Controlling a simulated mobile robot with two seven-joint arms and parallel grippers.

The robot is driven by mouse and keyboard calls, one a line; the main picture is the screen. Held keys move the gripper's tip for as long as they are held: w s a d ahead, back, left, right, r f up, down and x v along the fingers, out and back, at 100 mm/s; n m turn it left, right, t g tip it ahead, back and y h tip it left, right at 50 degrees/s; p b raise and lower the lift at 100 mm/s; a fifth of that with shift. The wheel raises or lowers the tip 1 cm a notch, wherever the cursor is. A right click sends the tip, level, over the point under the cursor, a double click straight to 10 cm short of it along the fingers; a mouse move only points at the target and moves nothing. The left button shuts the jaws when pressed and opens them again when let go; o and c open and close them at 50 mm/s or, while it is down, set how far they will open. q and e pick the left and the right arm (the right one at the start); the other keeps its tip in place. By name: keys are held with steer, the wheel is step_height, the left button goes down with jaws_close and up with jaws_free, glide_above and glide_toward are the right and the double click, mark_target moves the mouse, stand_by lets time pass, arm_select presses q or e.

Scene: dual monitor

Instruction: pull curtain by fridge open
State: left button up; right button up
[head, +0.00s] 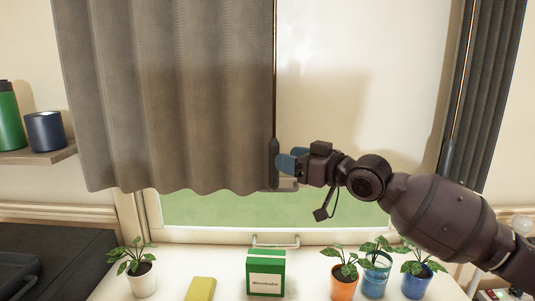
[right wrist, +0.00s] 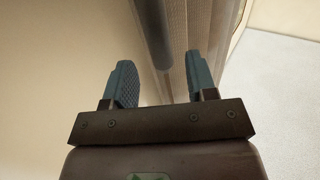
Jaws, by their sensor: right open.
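A grey-brown curtain (head: 170,95) hangs over the left part of the window, its right edge near the middle of the head view. A dark pull rod with a thicker lower grip (head: 273,155) hangs along that edge. My right gripper (head: 284,163) is level with the grip, just right of it. In the right wrist view its two blue fingers (right wrist: 165,85) stand apart, with the dark rod (right wrist: 153,35) and curtain edge showing beyond and between them. I cannot tell whether a finger touches the rod. My left gripper is not in view.
A second curtain (head: 485,100) is bunched at the right. Several potted plants (head: 344,285), a green box (head: 266,274) and a yellow block (head: 200,289) stand on the sill below. A shelf (head: 38,155) holds a green bottle and a dark cup at the left.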

steer(key=x, duration=0.6)
steer(key=shift+w+a, duration=0.25)
steer(key=shift+a, duration=0.05)
jaws_close()
